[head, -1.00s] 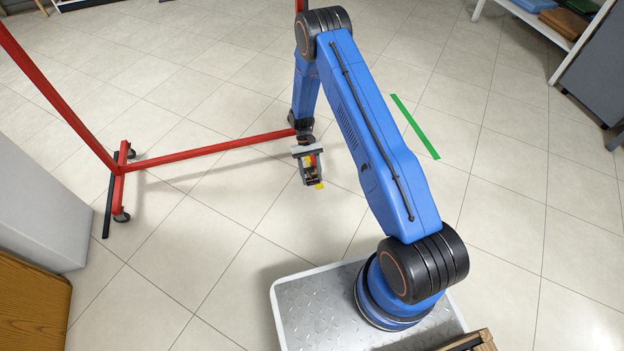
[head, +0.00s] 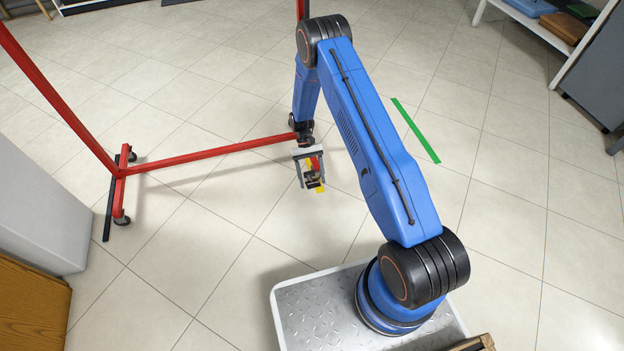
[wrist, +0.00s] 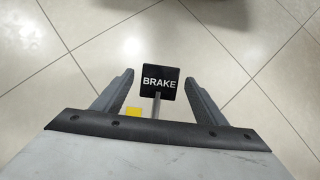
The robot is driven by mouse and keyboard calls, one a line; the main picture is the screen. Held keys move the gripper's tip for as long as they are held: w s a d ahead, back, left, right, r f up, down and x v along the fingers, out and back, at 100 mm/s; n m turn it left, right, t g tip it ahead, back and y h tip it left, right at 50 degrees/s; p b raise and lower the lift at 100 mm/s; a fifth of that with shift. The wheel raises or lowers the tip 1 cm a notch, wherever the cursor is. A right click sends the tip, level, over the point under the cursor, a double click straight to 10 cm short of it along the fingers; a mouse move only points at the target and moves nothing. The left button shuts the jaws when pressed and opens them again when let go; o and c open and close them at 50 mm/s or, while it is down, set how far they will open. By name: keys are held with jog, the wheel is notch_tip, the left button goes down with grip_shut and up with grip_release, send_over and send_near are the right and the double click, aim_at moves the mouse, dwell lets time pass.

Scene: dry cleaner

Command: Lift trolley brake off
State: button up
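The trolley is a red wheeled rail (head: 215,151) on the floor, its base bar running behind my arm. A black plate marked BRAKE (wrist: 159,84) on a thin grey stem shows in the wrist view. It lies between the two fingers of my gripper (wrist: 160,76), with a visible gap on each side. A yellow piece (wrist: 134,112) shows beside the stem, and yellow also shows below the gripper (head: 312,182) in the head view. My gripper is open and points down near the right end of the base bar. My arm hides that end of the trolley.
A green strip (head: 415,130) lies on the tiles to the right. A grey-white cabinet (head: 40,215) and a wooden unit (head: 32,305) stand at the left. A white shelf (head: 540,28) with folded items is at the upper right. The floor around the gripper is clear.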

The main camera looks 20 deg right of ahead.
jog(key=v, duration=1.2)
jog(key=shift+r, duration=0.1)
